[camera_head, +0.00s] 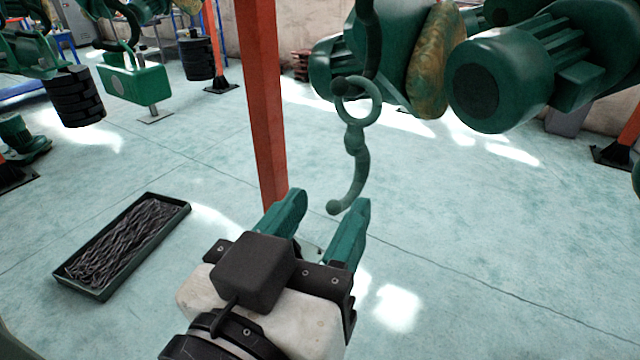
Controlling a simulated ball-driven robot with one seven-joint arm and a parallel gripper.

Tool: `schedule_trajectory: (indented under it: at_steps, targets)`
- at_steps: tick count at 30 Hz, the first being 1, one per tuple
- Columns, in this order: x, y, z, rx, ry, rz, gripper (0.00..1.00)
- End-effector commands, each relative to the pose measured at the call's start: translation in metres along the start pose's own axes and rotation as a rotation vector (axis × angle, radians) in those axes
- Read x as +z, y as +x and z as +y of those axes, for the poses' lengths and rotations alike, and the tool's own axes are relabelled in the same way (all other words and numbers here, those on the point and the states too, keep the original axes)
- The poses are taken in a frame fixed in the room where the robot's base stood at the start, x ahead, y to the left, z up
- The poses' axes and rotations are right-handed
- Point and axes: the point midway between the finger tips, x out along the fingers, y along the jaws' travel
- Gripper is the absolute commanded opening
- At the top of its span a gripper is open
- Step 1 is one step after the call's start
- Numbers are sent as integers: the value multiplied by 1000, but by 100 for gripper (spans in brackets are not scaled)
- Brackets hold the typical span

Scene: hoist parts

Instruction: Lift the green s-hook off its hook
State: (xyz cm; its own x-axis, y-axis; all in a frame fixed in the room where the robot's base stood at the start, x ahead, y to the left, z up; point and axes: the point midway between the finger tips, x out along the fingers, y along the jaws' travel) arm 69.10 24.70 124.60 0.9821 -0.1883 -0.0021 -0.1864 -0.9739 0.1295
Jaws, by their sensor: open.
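The green s-hook (352,152) hangs upright in the middle of the view. Its top ring loops around the lower end of a dark green hook (366,45) that comes down from above. Its lower end curves to the left and finishes in a round tip. My gripper (322,217) is below the s-hook, with its two green fingers open and nothing held between them. In the picture the s-hook's tip sits just above the gap between the fingers. I cannot tell the distance in depth between them.
A red-orange post (262,100) stands left of the s-hook. Large green hoist motors (500,80) hang at the upper right. A tray of chain (75,272) lies on the floor at left. Green hoist parts (135,82) hang at upper left. The floor between is clear.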

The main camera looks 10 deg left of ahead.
Motion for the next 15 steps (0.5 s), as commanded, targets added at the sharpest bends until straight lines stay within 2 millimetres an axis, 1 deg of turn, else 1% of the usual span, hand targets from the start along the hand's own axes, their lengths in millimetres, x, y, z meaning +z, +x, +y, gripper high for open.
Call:
schedule_trajectory:
  at_steps: [2, 5, 15]
  targets:
    - [-2, 3, 0, 2, 3, 4, 50]
    - [-3, 14, 0, 3, 2, 2, 50]
    - [-3, 72, 1, 4, 1, 0, 50]
